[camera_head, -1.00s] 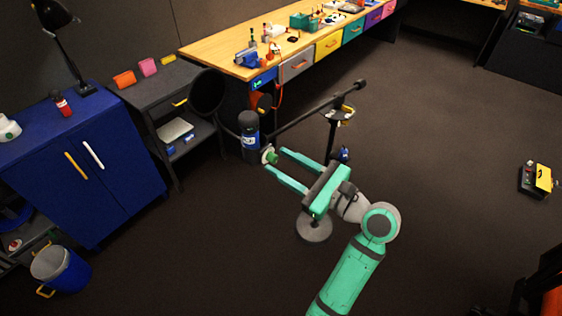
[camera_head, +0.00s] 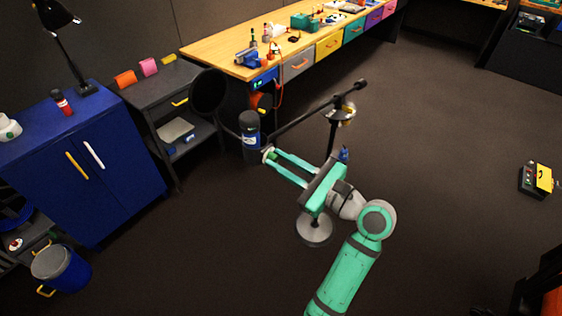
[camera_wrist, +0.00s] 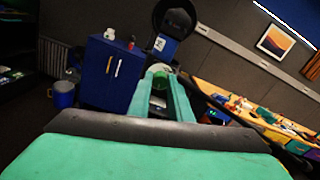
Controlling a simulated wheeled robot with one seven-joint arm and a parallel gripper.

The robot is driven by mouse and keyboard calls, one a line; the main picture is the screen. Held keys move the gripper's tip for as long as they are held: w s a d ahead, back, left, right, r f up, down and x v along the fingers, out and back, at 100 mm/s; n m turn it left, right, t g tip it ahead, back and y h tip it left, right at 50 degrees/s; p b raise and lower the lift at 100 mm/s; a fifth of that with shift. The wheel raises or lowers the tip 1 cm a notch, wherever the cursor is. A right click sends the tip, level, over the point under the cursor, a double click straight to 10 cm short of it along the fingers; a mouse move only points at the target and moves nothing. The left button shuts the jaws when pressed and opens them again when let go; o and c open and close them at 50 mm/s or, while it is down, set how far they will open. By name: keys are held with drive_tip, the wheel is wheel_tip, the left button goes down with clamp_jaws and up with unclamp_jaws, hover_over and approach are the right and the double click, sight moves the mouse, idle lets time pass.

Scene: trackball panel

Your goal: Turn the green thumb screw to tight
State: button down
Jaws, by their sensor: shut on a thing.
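The green thumb screw (camera_head: 271,155) is at the near end of a dark boom, just below and right of a dark microphone (camera_head: 250,126). My gripper (camera_head: 270,155) is shut on the screw, with its two long teal fingers reaching in from the right. In the wrist view, the screw (camera_wrist: 160,81) shows as a green patch between the fingertips (camera_wrist: 160,76). The fingers hide part of it, and I cannot tell how tight it is.
The boom (camera_head: 305,115) runs up right to a stand with a round grey base (camera_head: 314,230). A round pop filter (camera_head: 207,92) is by the microphone. A blue cabinet (camera_head: 120,150) stands left, a wooden workbench (camera_head: 240,62) behind. The floor on the right is mostly clear.

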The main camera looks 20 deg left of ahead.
drive_tip(key=n, duration=0.8)
drive_tip(key=shift+f, duration=0.1)
drive_tip(key=n, duration=0.3)
drive_tip(key=shift+n, duration=0.3)
drive_tip(key=n, duration=0.3)
drive_tip(key=shift+n, duration=0.3)
drive_tip(key=n, duration=1.4)
drive_tip(key=c, duration=1.6)
unclamp_jaws()
